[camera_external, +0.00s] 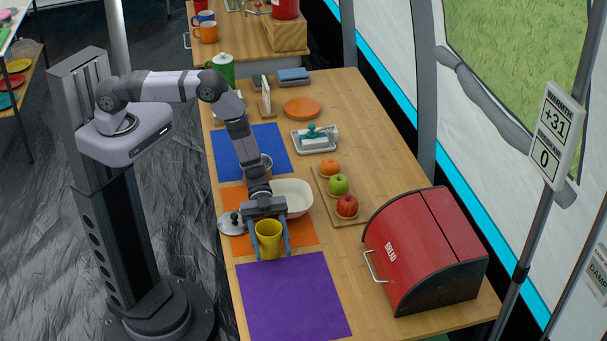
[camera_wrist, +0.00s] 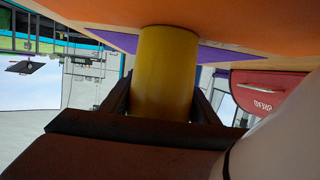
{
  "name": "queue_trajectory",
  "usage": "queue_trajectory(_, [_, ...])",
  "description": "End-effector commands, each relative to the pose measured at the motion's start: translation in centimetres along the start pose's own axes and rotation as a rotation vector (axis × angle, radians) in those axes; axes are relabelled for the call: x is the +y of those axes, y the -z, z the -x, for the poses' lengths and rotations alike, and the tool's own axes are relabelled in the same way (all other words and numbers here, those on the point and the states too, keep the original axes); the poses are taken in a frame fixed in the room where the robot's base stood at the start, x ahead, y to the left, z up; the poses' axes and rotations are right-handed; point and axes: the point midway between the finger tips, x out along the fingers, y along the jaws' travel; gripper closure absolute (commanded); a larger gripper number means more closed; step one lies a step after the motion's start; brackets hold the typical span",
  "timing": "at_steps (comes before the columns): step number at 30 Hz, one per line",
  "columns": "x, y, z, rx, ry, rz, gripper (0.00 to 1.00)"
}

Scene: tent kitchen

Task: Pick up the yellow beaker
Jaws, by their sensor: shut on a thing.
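The yellow beaker (camera_external: 268,240) is at the front part of the orange mat (camera_external: 300,235), near its edge with the purple mat. My gripper (camera_external: 270,248) reaches down around it, one finger on each side, and is shut on it. In the wrist view the yellow beaker (camera_wrist: 164,75) fills the middle, between the dark fingers (camera_wrist: 165,105). It looks upright. I cannot tell whether its base touches the mat.
A white bowl (camera_external: 293,196) and a metal lid (camera_external: 232,222) are close behind my gripper. A board with fruit (camera_external: 338,184) and a red bread bin (camera_external: 425,250) stand to the right. The purple mat (camera_external: 292,300) in front is clear.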

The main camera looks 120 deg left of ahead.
Motion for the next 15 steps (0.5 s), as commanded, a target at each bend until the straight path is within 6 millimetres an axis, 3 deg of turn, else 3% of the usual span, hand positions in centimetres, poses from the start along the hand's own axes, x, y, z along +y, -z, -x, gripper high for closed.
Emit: queue_trajectory(15, [0.5, 1.1, 0.3, 0.0, -0.002, 0.001, 0.69])
